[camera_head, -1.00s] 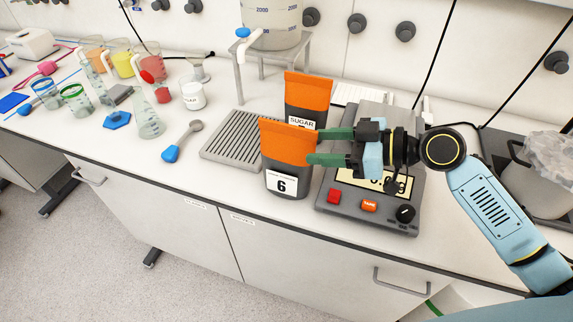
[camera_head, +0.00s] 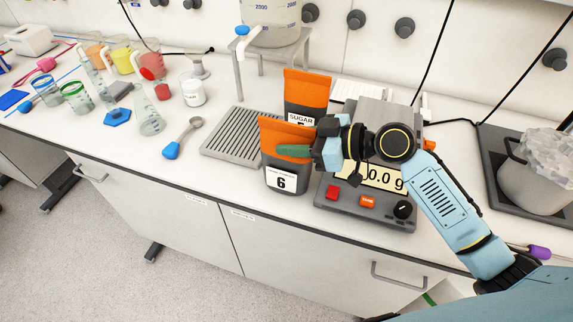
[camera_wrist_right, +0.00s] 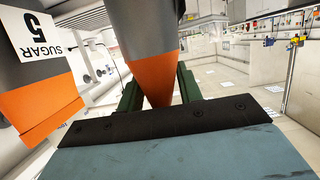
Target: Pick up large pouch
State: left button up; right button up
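An orange-topped dark pouch labelled 6 (camera_head: 285,181) stands upright on the counter, left of the scale. My right gripper (camera_head: 295,147) reaches it from the right at its orange upper part. One green finger lies in front of the pouch, and the pouch hides the other. In the right wrist view, this pouch (camera_wrist_right: 153,72) is between the two green fingers, which look open around it. A second pouch, labelled SUGAR 5 (camera_head: 305,88), stands just behind; it also shows in the right wrist view (camera_wrist_right: 40,105). My left gripper is not in view.
The scale (camera_head: 328,213) reads 0.0 g under my right arm. A grooved grey tray (camera_head: 225,151) is left of the pouches. A dispenser stand (camera_head: 238,80) is behind. A pot (camera_head: 530,185) is at right.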

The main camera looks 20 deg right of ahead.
grip_shut()
jog(key=shift+r, duration=0.1)
dwell(1.0)
